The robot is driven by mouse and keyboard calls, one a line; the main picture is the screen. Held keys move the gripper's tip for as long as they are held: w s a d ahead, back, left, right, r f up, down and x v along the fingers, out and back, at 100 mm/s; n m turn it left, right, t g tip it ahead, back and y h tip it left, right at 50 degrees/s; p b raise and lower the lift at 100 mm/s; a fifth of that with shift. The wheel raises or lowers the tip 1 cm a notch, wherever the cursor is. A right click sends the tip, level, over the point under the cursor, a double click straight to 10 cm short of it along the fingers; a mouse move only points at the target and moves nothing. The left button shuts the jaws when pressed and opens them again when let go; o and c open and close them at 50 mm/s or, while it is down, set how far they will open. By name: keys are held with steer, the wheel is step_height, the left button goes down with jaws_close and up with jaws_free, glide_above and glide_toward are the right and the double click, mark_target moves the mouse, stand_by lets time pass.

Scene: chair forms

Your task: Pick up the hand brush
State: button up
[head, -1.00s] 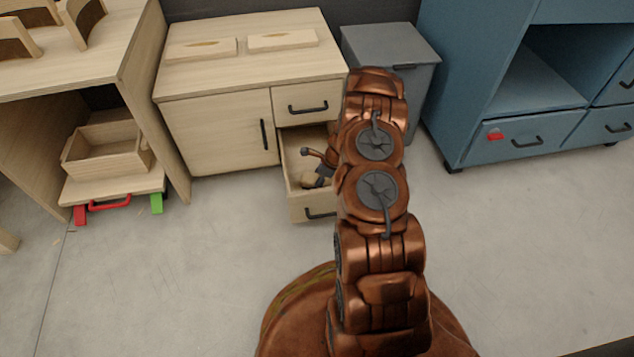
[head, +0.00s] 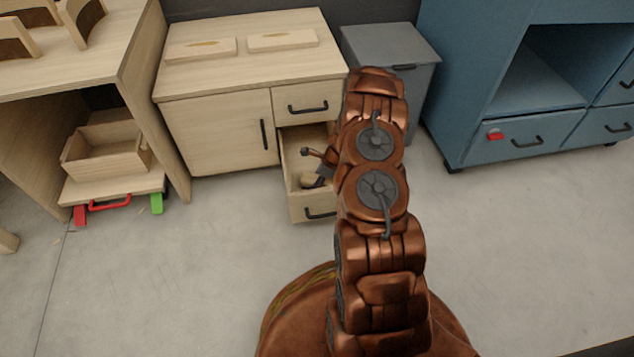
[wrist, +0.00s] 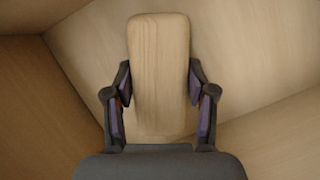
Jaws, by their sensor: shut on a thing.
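The hand brush (wrist: 160,70) shows in the wrist view as a pale wooden, rounded block between my fingers. My gripper (wrist: 160,108) is shut on it, with one dark finger pressed against each long side. Its bristles are not visible. In the head view my gripper (head: 322,174) is down in the open lower drawer (head: 298,150) of the wooden cabinet. A small pale part of the brush (head: 309,181) shows there beside the gripper; my arm hides much of the drawer.
Drawer walls surround the gripper closely in the wrist view. The closed upper drawer (head: 308,98) sits above the open one. A grey bin (head: 393,45) stands right of the cabinet, a blue cabinet (head: 470,90) farther right. The floor in front is clear.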

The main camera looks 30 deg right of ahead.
steer(key=shift+r+b, duration=0.15)
steer(key=shift+b, duration=0.35)
step_height(320, 180, up, 10)
steer(key=p, duration=0.5)
steer(key=shift+r, duration=0.15)
